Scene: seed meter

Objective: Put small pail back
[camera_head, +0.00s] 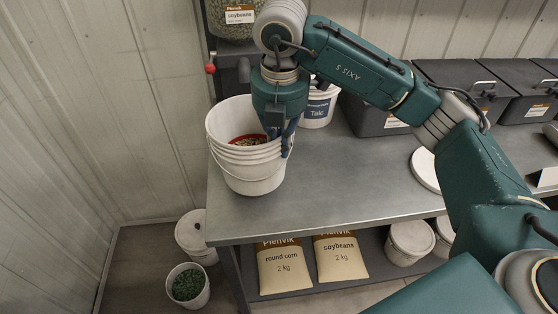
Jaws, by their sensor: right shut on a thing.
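A white pail (250,177) with ribbed bands below its rim and a thin wire handle is at the left end of the grey metal table (310,205). Reddish and yellowish contents show inside it. My right gripper (284,138) points down at the pail's right rim and is shut on it, with finger parts at the rim's inner and outer sides. I cannot tell whether the pail's base touches the table. My left gripper is not in view.
A white tub labelled Talc (318,108) stands close behind. Dark bins (455,85) line the back. A white lid (424,169) lies on the table. Below are bags (286,268) and tubs (410,242). On the floor stand a pail of green contents (188,286) and a lidded pail (194,236).

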